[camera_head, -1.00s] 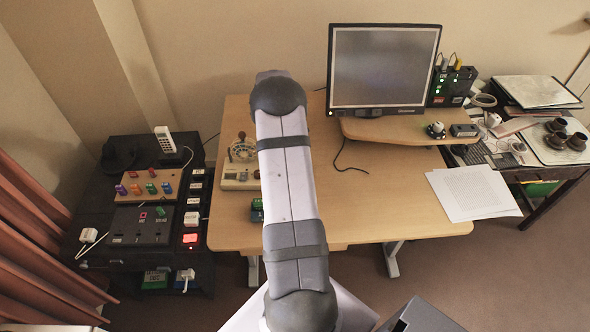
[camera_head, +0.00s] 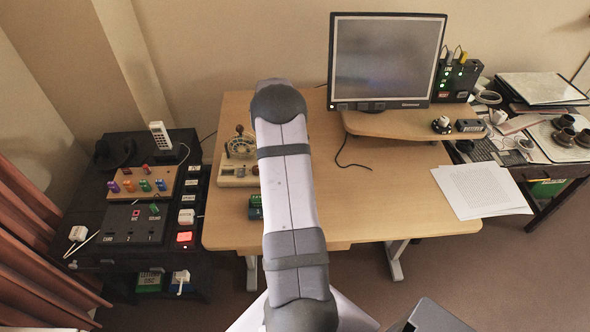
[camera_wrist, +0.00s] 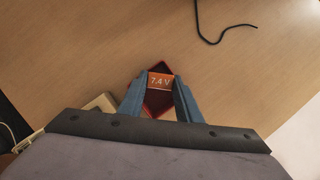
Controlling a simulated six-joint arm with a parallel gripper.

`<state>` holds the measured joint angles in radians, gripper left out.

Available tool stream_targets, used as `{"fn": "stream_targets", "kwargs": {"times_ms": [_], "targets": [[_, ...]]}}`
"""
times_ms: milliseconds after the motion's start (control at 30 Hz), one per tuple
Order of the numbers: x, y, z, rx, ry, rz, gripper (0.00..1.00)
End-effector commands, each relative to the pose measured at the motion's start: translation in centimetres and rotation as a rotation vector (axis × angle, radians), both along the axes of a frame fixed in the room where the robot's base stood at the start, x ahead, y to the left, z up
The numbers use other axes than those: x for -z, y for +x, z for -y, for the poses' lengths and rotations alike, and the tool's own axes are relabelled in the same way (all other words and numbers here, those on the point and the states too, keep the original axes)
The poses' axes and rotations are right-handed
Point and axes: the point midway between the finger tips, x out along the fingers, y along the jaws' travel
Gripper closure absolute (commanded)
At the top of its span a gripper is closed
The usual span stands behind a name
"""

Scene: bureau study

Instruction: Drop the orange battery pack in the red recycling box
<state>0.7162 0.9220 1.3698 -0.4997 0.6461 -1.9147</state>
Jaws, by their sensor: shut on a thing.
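The orange battery pack (camera_wrist: 160,81), marked "7.4 V", is between the two blue-grey fingers of my gripper (camera_wrist: 160,84) in the wrist view. The gripper is shut on it. The red recycling box (camera_wrist: 158,102) shows directly behind the pack in that view, on the wooden desk, with its dark inside partly visible. The pack and the fingers cover part of the box. I cannot tell the height of the pack above it. In the head view my arm hides the gripper, the pack and the box.
The desk (camera_head: 400,180) carries a monitor (camera_head: 388,60) on a riser, white papers (camera_head: 482,190) at the right, and a beige device with a dial (camera_head: 238,172) left of my arm. A black cable (camera_wrist: 222,38) lies near the box. Bare wood surrounds the box.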

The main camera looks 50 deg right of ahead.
Motion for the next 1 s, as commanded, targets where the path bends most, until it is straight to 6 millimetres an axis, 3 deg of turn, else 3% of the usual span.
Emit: {"fn": "stream_targets", "kwargs": {"times_ms": [267, 300, 400, 767, 1000], "targets": [[0.0, 0.0, 0.0, 0.000, -0.001, 0.001, 0.87], [0.0, 0.0, 0.0, 0.000, -0.001, 0.001, 0.64], [0.0, 0.0, 0.0, 0.000, -0.001, 0.001, 0.47], [-0.2, 0.0, -0.1, 0.000, -0.001, 0.001, 0.47], [-2.4, 0.1, -1.0, -0.001, -0.002, 0.003, 0.47]]}}
